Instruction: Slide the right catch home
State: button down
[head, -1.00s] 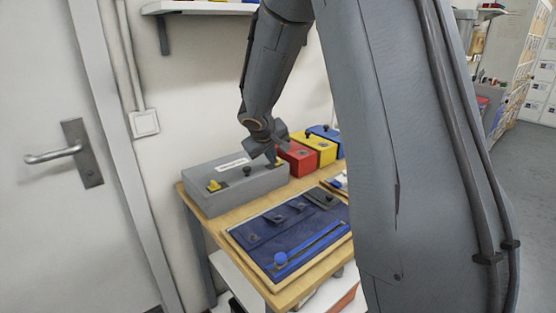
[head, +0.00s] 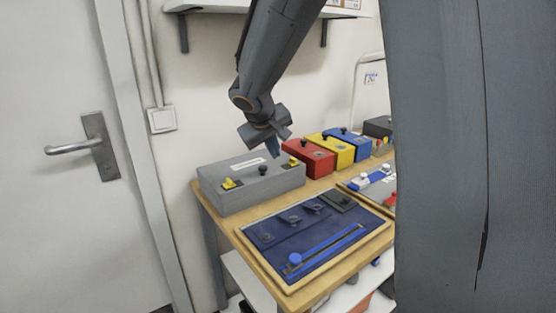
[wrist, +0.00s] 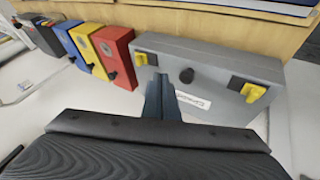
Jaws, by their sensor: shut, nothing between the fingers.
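The grey box (head: 255,189) stands on the wooden bench, with a black knob (head: 263,171) on its lid. Its right catch (head: 293,161) is yellow, at the end near the red box; it also shows in the wrist view (wrist: 152,59), beside a black piece. The left catch (head: 229,184) is yellow too and shows in the wrist view (wrist: 253,92). My gripper (head: 276,154) is shut and empty, just above the box's back edge, close to the right catch. In the wrist view the fingertips (wrist: 158,77) lie just below that catch; contact cannot be told.
The red box (head: 310,158), yellow box (head: 338,150) and blue box (head: 350,143) stand in a row to the right. A dark blue panel (head: 275,240) with a blue slider lies in front. A wall shelf (head: 210,6) hangs above; the wall is close behind.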

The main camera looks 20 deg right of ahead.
jog(key=v, duration=0.3)
jog(key=shift+s+r, duration=0.15)
jog(key=shift+r, duration=0.05)
dwell(0.4)
